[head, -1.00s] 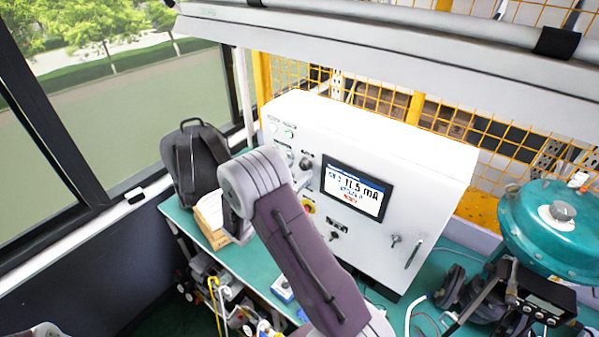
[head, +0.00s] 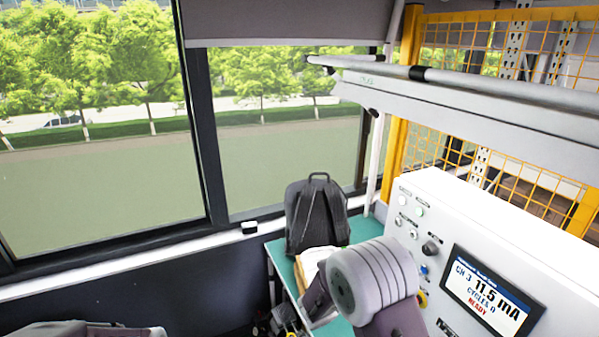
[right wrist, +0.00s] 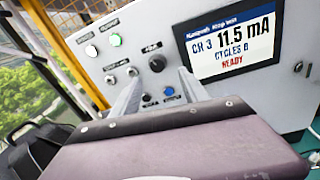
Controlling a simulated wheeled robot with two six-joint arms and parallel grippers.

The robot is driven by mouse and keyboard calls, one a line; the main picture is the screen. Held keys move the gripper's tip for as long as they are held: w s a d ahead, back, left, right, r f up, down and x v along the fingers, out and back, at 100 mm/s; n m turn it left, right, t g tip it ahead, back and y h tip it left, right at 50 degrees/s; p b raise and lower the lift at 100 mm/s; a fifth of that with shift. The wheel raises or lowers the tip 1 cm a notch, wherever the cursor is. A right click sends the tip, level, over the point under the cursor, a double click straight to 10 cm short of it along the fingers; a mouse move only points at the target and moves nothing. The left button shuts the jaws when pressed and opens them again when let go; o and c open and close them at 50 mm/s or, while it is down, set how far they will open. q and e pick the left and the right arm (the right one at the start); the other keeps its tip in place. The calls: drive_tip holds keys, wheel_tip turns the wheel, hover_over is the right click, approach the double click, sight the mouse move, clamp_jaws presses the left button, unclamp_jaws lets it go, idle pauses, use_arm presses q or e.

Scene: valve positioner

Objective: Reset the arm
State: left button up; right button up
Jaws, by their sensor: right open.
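The white control cabinet (head: 490,235) stands on the right in the head view. Its screen (head: 488,298) reads CH 3, 11.5 mA, CYCLES 0, READY. In the right wrist view my right gripper (right wrist: 161,77) is open and empty, its two fingers pointing at the panel (right wrist: 150,25). The black knob (right wrist: 157,63) shows between the fingertips, with a black button (right wrist: 148,99) and a blue button (right wrist: 169,91) below it. Whether the fingers touch the panel is unclear. In the head view my right forearm hides the gripper. My left gripper is out of view; part of my left arm shows bottom left.
A green-lit button (right wrist: 116,40), a white button (right wrist: 91,50) and small silver switches are on the panel's upper left. A dark backpack (head: 317,218) stands on the teal bench (head: 282,258). A yellow mesh fence (head: 545,195) is behind the cabinet. Windows fill the left.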

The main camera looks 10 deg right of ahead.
drive_tip(key=s+d+f+m+g+b, duration=0.4)
drive_tip(key=s+d+m+g+b, duration=0.1)
drive_tip(key=s, duration=0.3)
drive_tip(key=s+a+f+m+g+y+b, duration=0.25)
drive_tip(key=s+f+m+y, duration=0.35)
drive_tip(key=s+f, duration=0.5)
drive_tip(key=s+a+f+m+y+b, duration=0.1)
drive_tip(key=a+f+m+y, duration=0.25)
drive_tip(key=a, duration=0.25)
drive_tip(key=s+a+f+m+y, duration=0.2)
drive_tip(key=a+f+y, duration=0.2)
drive_tip(key=a, duration=0.1)
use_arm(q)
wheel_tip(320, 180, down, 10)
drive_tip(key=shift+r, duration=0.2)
use_arm(e)
drive_tip(key=w+a+f+m+t+y, duration=0.1)
drive_tip(key=w+a+m+t+y, duration=0.1)
drive_tip(key=w+a+m+y, duration=0.1)
drive_tip(key=w+a+m, duration=0.1)
drive_tip(key=w+a, duration=0.1)
drive_tip(key=a, duration=0.1)
drive_tip(key=shift+w+a+t, duration=0.3)
drive_tip(key=shift+t, duration=0.05)
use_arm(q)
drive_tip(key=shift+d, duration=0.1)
